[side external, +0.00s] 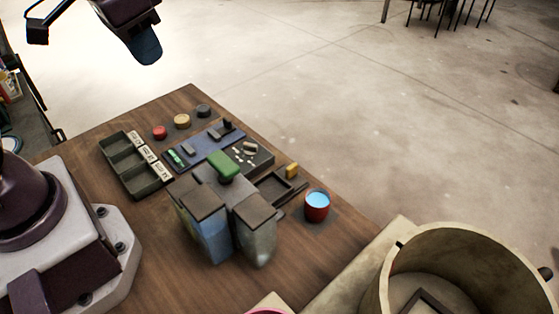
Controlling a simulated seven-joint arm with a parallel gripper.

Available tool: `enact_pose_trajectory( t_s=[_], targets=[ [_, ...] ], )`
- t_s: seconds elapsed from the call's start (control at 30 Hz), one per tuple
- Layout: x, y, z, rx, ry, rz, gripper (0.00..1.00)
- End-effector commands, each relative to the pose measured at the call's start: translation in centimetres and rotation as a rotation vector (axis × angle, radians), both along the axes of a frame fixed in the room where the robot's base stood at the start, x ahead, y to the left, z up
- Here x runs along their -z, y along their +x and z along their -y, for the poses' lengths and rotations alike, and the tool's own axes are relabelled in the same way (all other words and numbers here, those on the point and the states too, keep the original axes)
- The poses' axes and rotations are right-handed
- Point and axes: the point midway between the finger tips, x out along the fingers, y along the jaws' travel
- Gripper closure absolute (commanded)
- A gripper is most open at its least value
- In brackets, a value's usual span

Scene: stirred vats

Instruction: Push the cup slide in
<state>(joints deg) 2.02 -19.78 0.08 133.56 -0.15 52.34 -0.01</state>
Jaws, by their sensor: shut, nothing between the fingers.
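The red cup (317,208) stands upright with light blue liquid in it, near the right edge of the wooden table. It is on or beside a dark flat piece. A dark open frame (272,188) with a yellow block (291,170) lies just left of the cup; I cannot tell which part is the slide. My gripper (147,50) shows partly at the top, shut and empty, high and far from the cup.
A dark compartment tray (126,168) with pale labelled tiles lies at the table's left. Red (159,132), tan (182,121) and grey (203,111) round pieces line the back. A large beige tub (470,245) is at lower right. Bare wood lies in front of the vats.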

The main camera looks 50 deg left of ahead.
Motion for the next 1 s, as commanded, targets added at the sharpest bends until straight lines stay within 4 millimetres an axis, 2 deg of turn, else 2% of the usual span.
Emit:
enact_pose_trajectory(
  t_s=[0.03,0.27,0.47,0.6,0.7,0.9,1.0],
  targets=[
    [0.5,1.7,0.3,0.005,-0.001,-0.044,1.00],
    [3.3,9.2,1.5,0.014,0.001,-0.204,1.00],
    [7.9,15.4,2.8,0.016,0.004,-0.339,1.00],
    [12.2,19.1,3.9,0.014,0.008,-0.429,1.00],
    [15.6,21.2,4.6,0.012,0.011,-0.490,1.00],
    [22.1,24.3,5.9,0.003,0.019,-0.593,1.00],
    [23.5,25.4,6.4,-0.005,0.018,-0.615,1.00]
  ],
)
